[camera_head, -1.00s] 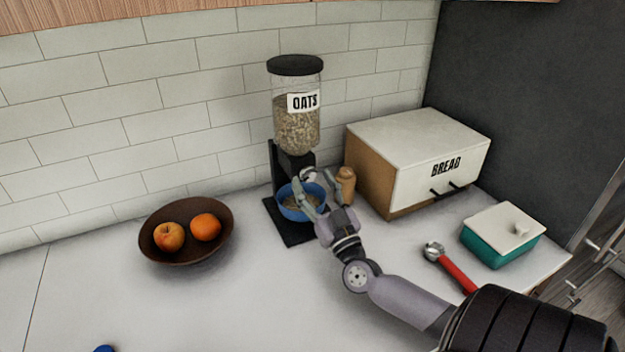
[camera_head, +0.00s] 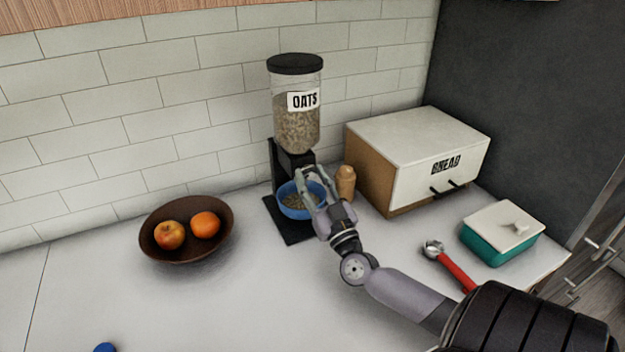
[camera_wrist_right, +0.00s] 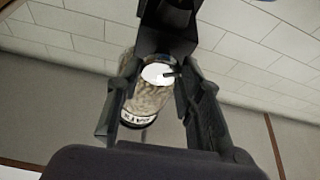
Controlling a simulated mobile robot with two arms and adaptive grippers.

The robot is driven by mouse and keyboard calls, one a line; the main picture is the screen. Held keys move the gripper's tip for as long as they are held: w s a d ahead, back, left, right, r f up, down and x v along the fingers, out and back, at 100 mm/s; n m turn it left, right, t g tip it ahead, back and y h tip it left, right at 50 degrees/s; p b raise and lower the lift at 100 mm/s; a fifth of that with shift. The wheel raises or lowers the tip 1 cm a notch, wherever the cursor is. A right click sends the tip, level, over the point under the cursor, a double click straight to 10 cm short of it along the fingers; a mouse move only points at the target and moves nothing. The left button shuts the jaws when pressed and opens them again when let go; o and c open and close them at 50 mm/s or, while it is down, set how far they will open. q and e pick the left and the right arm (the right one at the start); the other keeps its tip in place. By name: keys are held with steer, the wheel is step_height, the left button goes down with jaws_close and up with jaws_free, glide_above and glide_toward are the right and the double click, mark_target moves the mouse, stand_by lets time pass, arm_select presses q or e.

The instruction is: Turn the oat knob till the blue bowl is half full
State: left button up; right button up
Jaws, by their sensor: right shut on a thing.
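The oat dispenser (camera_head: 296,120) stands against the tiled wall, its clear jar labelled OATS and largely filled with oats. The blue bowl (camera_head: 291,211) sits on its black base under the outlet, with some oats inside; my gripper partly covers it, so the exact level is hard to tell. My right gripper (camera_head: 308,172) is at the dispenser's front above the bowl, shut on the oat knob. The pale round knob (camera_wrist_right: 157,73) shows between the fingers in the right wrist view, with the jar behind it. My left gripper is not in view.
A brown bowl (camera_head: 185,250) with an apple and an orange stands left. A wooden shaker (camera_head: 346,184) and the bread box (camera_head: 415,150) are right of the dispenser. A red-handled scoop (camera_head: 456,271) and a teal dish (camera_head: 497,245) lie further right. The front left counter is mostly clear.

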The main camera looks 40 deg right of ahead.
steer(key=shift+c, duration=1.3)
steer(key=m+h+p, duration=0.1)
steer(key=m+p, duration=0.1)
steer(key=shift+r+m, duration=0.15)
steer(key=shift+m, duration=0.15)
steer(key=m+g+h+p, duration=0.1)
steer(key=m+p, duration=0.1)
steer(key=m, duration=0.1)
steer(key=m+g+h+p, duration=0.1)
steer(key=m+h+p, duration=0.1)
steer(key=m, duration=0.1)
steer(key=shift+a, duration=0.2)
steer(key=m+g+p, duration=0.1)
steer(key=m, duration=0.1)
steer(key=m+h+p, duration=0.1)
steer(key=m+p, duration=0.1)
steer(key=shift+r+m+g, duration=0.1)
steer(key=shift+m+g, duration=0.2)
steer(key=shift+g, duration=0.1)
steer(key=shift+a+m+g+h+p, duration=0.1)
steer(key=shift+m+g+h+p, duration=0.45)
steer(key=shift+m+p, duration=0.9)
steer(key=shift+m, duration=0.25)
